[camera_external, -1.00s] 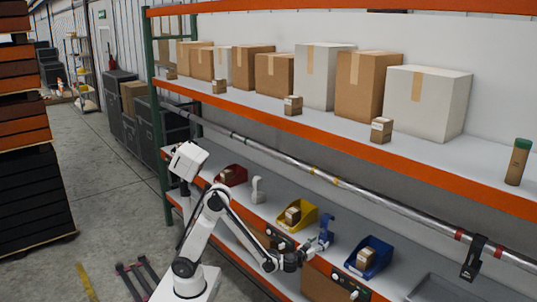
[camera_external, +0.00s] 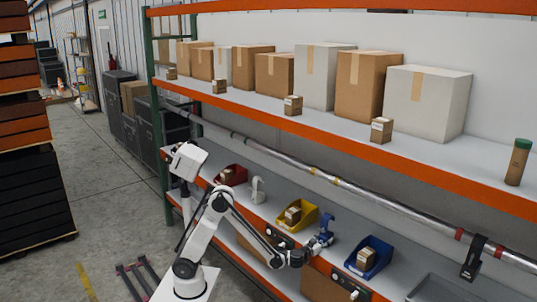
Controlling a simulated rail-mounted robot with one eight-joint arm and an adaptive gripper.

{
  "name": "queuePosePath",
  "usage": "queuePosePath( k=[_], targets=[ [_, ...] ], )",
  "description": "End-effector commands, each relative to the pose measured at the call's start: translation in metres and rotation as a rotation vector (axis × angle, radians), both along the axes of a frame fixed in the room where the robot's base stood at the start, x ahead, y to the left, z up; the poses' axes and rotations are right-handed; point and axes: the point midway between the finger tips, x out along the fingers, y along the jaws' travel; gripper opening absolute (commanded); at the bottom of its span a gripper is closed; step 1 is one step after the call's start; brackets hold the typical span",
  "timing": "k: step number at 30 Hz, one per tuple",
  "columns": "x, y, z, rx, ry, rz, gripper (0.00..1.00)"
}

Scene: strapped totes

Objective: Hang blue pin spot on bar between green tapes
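The blue pin spot (camera_external: 328,226) stands upright at the front of the lower shelf, between the yellow bin and the blue bin, with its hook at the top. My gripper (camera_external: 314,246) is at its lower left, touching or very close to it. The fingers are too small and overlapped to show whether they are shut on it. The silver bar (camera_external: 393,205) runs along the rack above the lower shelf. Yellow tapes (camera_external: 337,182) and red tapes (camera_external: 459,234) show on it. I cannot make out any green tapes.
A black clamp fixture (camera_external: 474,258) hangs on the bar between red tapes. A white fixture (camera_external: 258,189) stands on the lower shelf. Red (camera_external: 232,176), yellow (camera_external: 307,216) and blue (camera_external: 378,263) bins line the shelf. The upper shelf (camera_external: 430,165) with boxes overhangs the bar.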

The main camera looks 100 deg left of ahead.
Motion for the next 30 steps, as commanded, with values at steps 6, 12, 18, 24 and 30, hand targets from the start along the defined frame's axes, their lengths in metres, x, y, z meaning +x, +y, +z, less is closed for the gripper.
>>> queuePosePath(
  k=[6,12,18,24,30],
  targets=[
    [0.000,0.000,0.001,0.000,0.000,0.000,0.11],
    [0.000,0.000,0.003,0.001,0.001,0.000,0.11],
    [0.000,0.000,0.009,0.000,0.000,0.000,0.11],
    [0.000,0.000,0.016,0.000,0.000,0.000,0.11],
    [0.000,0.000,0.023,0.001,0.001,0.000,0.11]
  ],
)
